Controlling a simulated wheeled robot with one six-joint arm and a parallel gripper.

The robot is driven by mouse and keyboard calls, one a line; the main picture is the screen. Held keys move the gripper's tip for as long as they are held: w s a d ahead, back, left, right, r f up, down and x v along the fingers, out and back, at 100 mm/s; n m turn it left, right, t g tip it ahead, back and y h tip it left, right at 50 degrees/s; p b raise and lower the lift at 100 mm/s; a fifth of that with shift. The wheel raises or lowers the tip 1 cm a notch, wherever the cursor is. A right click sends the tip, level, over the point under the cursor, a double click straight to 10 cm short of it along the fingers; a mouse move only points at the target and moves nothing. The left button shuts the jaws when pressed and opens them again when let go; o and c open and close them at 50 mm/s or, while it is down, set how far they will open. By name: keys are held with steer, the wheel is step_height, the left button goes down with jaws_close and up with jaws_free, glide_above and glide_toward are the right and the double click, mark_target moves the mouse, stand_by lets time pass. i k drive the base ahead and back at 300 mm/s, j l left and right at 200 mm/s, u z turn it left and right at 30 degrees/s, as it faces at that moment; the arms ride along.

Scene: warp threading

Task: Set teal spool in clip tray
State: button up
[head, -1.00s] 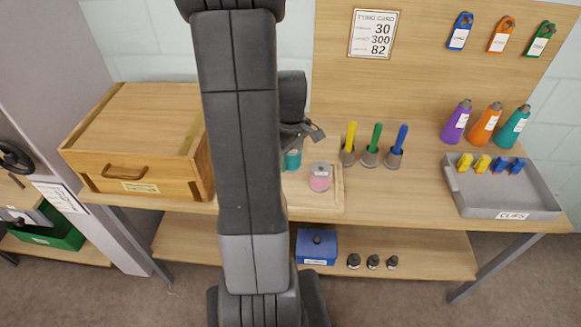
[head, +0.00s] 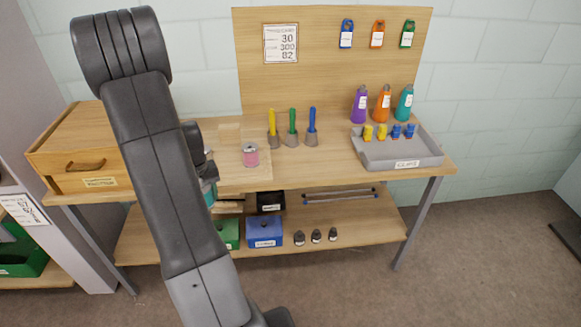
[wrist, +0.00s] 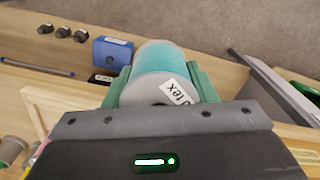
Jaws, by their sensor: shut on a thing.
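The teal spool (wrist: 165,62) is between the two green fingers of my gripper (wrist: 162,78) in the wrist view, with its white label facing the camera. In the head view the teal spool (head: 210,190) shows only partly beside my arm, in front of the bench's front edge. My gripper (head: 207,172) is shut on it; my arm hides most of the fingers. The grey clip tray (head: 405,163) stands at the right end of the bench top, well to the right of my gripper.
A pink spool (head: 250,155) stands on a wooden board. Yellow, green and blue-handled tools (head: 292,128) stand between it and the tray. Purple, orange and teal bottles (head: 384,104) stand behind the tray. A wooden box (head: 80,150) is at left. The tray's front half is bare.

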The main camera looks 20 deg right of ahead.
mark_target(398, 155)
steer(key=l, duration=1.35)
